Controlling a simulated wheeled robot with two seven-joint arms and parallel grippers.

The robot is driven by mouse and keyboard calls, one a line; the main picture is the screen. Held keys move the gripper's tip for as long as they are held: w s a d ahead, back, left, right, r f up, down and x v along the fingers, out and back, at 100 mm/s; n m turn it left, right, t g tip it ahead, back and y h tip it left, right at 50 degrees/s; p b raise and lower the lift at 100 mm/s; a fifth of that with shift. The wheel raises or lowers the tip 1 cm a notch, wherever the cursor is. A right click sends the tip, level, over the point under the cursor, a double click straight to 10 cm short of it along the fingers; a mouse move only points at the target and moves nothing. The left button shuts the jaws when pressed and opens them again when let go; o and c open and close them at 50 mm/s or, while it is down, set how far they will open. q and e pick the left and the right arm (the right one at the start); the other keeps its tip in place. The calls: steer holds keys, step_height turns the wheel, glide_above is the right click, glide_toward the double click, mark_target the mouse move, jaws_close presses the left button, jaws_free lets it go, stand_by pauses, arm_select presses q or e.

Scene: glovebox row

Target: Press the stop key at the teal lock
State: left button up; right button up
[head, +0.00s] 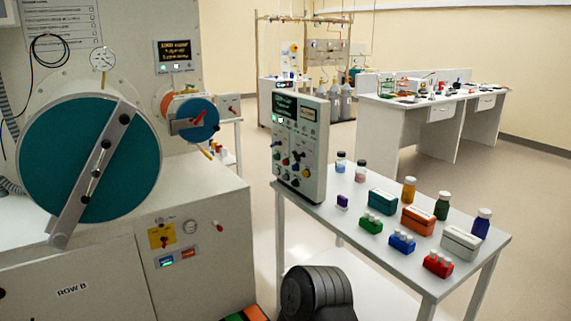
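The teal lock is the large round teal door (70,150) at the left, with a grey bar and dark knobs slanting across it. Below and right of it, on the cabinet front, is a small dark panel (178,258) with an orange-red lit part and a blue-green lit part. Above that panel sit a yellow plate with a dark knob (161,236), a small gauge (190,226) and a red-handled valve (217,226). The lettering is too small to tell which part is the stop key. Neither of my grippers is in view.
A smaller lock with a blue and orange door (195,118) is right of the teal one. A side table (400,255) holds an upright control box (299,145), bottles and coloured boxes. A dark ribbed cylinder (318,293) stands low between cabinet and table. Open floor lies behind.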

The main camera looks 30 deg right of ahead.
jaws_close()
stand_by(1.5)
